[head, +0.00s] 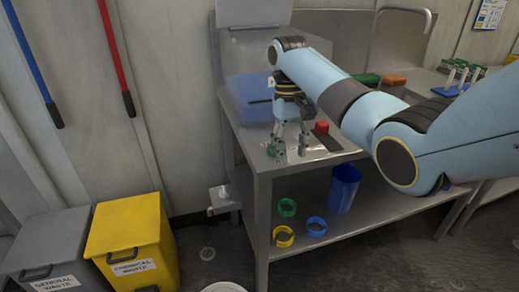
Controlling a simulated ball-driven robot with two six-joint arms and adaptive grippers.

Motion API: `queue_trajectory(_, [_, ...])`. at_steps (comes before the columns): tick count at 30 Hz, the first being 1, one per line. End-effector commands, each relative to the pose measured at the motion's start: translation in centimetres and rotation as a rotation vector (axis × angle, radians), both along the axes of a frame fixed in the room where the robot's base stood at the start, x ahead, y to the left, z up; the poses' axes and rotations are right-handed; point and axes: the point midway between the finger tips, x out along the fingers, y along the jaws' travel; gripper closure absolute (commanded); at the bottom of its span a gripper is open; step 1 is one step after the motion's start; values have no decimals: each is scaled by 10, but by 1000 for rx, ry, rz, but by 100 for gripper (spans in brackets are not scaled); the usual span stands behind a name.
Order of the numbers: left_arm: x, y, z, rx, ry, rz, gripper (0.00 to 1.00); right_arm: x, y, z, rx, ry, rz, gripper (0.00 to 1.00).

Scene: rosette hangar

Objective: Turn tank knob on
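My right arm comes in from the right, and its gripper (289,144) points down over the front left of the metal bench. Its two fingers are apart. A small green knob-like part (271,150) sits low at the left fingertip; whether the finger touches it I cannot tell. A blue see-through tank (244,92) stands behind the gripper, partly hidden by it. A red knob or button (321,128) is just right of the fingers on a dark plate. I cannot tell which of these is the tank knob. My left gripper is out of view.
The metal bench (262,172) has a lower shelf with green (287,207), yellow (284,237) and blue (316,227) rings and a blue bin (344,188). Yellow (130,225) and grey (50,245) waste bins stand at left. Green and orange items lie behind my arm.

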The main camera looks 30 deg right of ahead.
Motion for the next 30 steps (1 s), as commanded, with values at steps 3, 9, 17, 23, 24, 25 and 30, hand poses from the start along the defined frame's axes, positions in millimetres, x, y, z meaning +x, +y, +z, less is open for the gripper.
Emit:
queue_trajectory(3, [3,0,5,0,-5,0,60,43,-8,63,-12,-117,-4,63])
queue_trajectory(9, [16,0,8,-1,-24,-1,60,65,-10,93,-14,-176,-8,63])
queue_trajectory(17, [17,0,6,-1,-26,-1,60,64,-9,47,-13,-174,-6,63])
queue_trajectory(23, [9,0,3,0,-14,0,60,64,-10,10,-13,-175,-7,63])
queue_trajectory(24, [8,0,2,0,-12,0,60,64,-10,4,-13,-176,-7,63])
queue_trajectory(25, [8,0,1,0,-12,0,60,64,-10,1,-13,-176,-7,63])
queue_trajectory(30, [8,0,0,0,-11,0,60,65,-10,-11,-15,-177,-7,63])
